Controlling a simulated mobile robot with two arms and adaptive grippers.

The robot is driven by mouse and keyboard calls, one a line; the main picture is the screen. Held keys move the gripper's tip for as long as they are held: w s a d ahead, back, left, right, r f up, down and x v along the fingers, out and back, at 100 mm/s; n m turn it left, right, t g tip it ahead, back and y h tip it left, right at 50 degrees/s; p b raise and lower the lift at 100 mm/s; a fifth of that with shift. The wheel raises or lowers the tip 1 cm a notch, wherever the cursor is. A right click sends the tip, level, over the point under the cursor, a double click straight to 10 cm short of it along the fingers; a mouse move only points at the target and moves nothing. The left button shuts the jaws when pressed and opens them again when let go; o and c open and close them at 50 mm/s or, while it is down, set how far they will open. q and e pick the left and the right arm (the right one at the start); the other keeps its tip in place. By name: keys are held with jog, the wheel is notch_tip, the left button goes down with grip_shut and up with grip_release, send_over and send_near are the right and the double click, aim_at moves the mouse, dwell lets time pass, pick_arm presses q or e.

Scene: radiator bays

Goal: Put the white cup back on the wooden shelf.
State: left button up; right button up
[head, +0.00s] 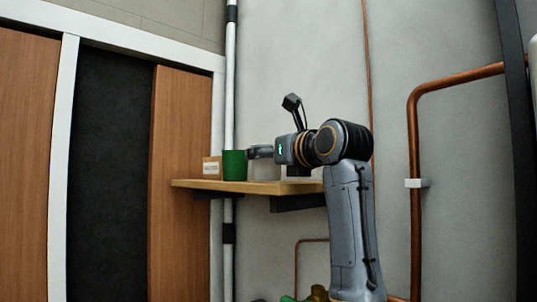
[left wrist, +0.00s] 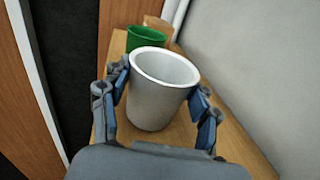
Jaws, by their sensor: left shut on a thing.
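The white cup (left wrist: 158,95) is upright between the two fingers of my left gripper (left wrist: 158,98) in the left wrist view. The fingers are shut on its sides. The wooden shelf (left wrist: 244,140) lies under the cup; I cannot tell whether its base touches the board. In the head view my left gripper (head: 259,152) reaches leftward over the shelf (head: 245,187), close to the green cup. I cannot make out the white cup there. My right gripper is not in view.
A green cup (head: 234,164) stands on the shelf, just beyond the white cup in the left wrist view. A small brown box (head: 211,168) with a white label is left of it. Copper pipes (head: 415,130) run at the right.

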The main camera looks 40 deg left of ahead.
pick_arm(q)
jog(key=shift+f, duration=0.25)
jog(key=o, duration=1)
jog(key=shift+o, duration=0.8)
